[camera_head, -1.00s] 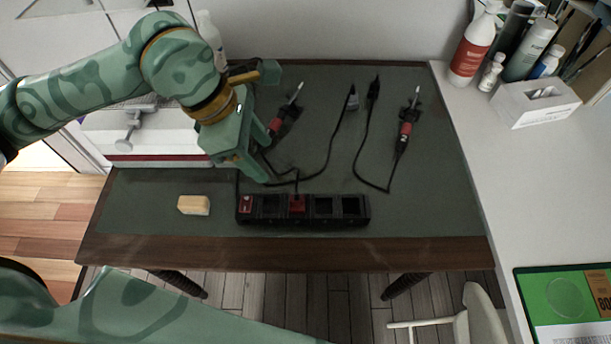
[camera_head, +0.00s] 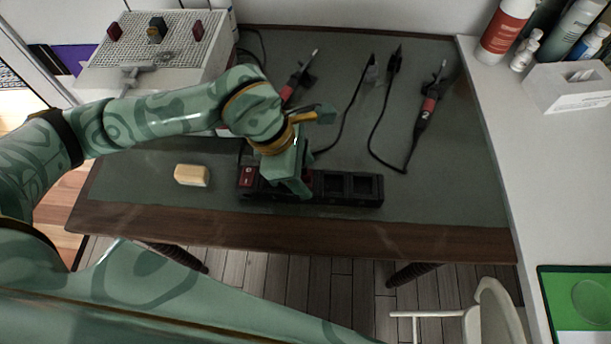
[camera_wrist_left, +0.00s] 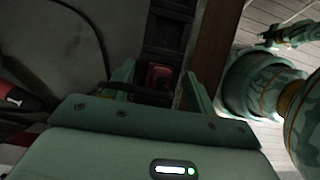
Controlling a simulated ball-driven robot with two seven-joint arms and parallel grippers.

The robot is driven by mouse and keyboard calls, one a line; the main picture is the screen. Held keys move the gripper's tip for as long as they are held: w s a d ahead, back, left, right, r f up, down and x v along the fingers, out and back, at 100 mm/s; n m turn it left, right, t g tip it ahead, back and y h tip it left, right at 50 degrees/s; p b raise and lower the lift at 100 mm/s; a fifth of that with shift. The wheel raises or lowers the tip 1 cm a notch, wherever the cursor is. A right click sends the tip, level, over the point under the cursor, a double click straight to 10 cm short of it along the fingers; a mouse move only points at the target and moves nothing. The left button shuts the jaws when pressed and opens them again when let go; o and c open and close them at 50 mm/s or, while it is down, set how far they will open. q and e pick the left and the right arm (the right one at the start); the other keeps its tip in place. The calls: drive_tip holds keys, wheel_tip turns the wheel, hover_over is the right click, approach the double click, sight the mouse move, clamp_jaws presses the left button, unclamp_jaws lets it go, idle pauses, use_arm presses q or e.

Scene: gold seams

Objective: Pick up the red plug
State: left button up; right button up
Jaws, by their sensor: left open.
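The power strip (camera_head: 349,203) lies on the table mat near the front edge. The red plug (camera_wrist_left: 160,77) sits in one of its sockets, seen in the left wrist view between the two fingers of my left gripper (camera_wrist_left: 160,90). The gripper is open, with one finger on each side of the plug. I cannot tell whether the fingers touch it.
A red switch (camera_head: 247,177) is at the strip's left end. A yellow block (camera_head: 191,175) lies to the left. Soldering irons, one marked 2 (camera_head: 428,107), and black cables lie behind. A perforated white box (camera_head: 157,55) stands at the back left.

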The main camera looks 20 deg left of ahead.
use_arm(q)
drive_tip(key=shift+f, duration=0.15)
clamp_jaws()
